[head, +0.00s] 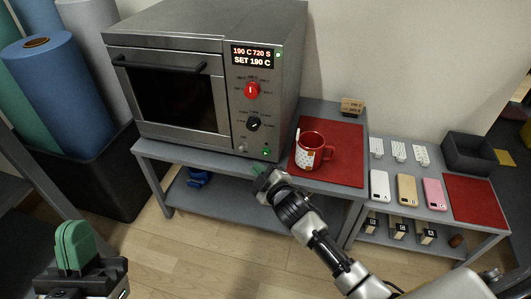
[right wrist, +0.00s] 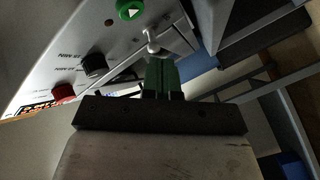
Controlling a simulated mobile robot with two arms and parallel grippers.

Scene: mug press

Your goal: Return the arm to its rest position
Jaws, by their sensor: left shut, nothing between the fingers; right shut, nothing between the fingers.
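My right gripper (head: 257,169) is shut and empty, just in front of the lower right edge of the steel oven (head: 178,85). In the right wrist view its green fingers (right wrist: 161,68) are together, below the round green button (right wrist: 130,9) and close to a small silver lever (right wrist: 152,42). I cannot tell whether they touch the lever. My right arm reaches in from the lower right. My left gripper (head: 73,246) is shut and empty at the lower left, pointing up, clear of everything.
The oven display (head: 252,56) reads 190 C 720 S, SET 190 C. A red mug (head: 314,152) with a patterned white wrap stands on a red mat (head: 345,153). Phones, chargers and a dark tray (head: 472,152) occupy the right-hand table. Rolls (head: 52,92) stand left. Open floor lies in front.

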